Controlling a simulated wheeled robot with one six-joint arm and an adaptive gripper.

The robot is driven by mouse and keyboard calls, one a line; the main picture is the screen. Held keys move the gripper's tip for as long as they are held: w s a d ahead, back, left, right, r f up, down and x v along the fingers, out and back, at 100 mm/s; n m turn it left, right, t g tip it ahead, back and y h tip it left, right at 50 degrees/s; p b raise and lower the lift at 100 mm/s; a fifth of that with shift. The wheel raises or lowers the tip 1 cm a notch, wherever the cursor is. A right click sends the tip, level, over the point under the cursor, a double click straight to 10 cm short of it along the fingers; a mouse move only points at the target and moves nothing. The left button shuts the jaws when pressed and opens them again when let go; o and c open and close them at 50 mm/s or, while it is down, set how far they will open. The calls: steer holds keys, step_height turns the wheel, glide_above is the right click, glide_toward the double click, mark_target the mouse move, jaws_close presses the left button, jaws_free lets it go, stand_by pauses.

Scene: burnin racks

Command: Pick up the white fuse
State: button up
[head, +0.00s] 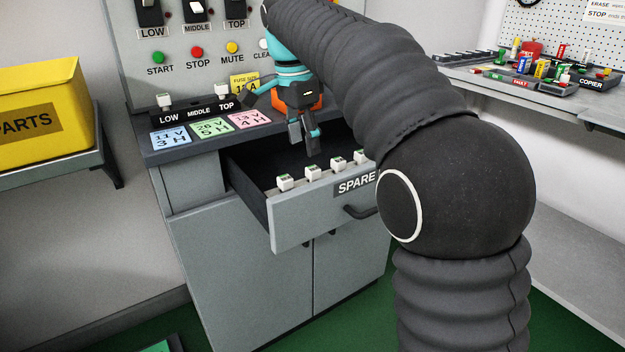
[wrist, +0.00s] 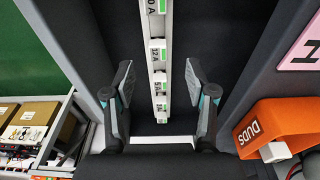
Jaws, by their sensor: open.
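Several white fuses with green tops stand in a row along the front of the open spare drawer (head: 300,222) in the head view, one of them the leftmost white fuse (head: 284,183). In the wrist view a pale rail runs down the middle with several white fuses, one of them a white fuse (wrist: 157,50) beside a 12 A label. Which one is meant, I cannot tell. My gripper (head: 304,145) points down above the drawer, behind the row. In the wrist view my gripper (wrist: 158,72) is open and empty, its fingers on either side of the rail.
A LOW, MIDDLE, TOP panel (head: 198,113) holds white fuses at LOW and TOP. An orange DUDS bin (wrist: 265,122) is at the right in the wrist view. A yellow parts bin (head: 40,95) stands at left. A side bench (head: 590,108) is at right.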

mark_target(313, 168)
steer(key=shift+w+d+f+b, duration=0.2)
steer(key=shift+d+f, duration=0.1)
steer(key=shift+f, duration=0.8)
steer(key=shift+w+d+f+b, duration=0.15)
steer(key=shift+d+f, duration=0.1)
steer(key=shift+f, duration=0.9)
steer(key=shift+w+d+f+b, duration=0.1)
steer(key=shift+d+f+b, duration=0.15)
steer(key=shift+f, duration=0.85)
steer(key=c, duration=1)
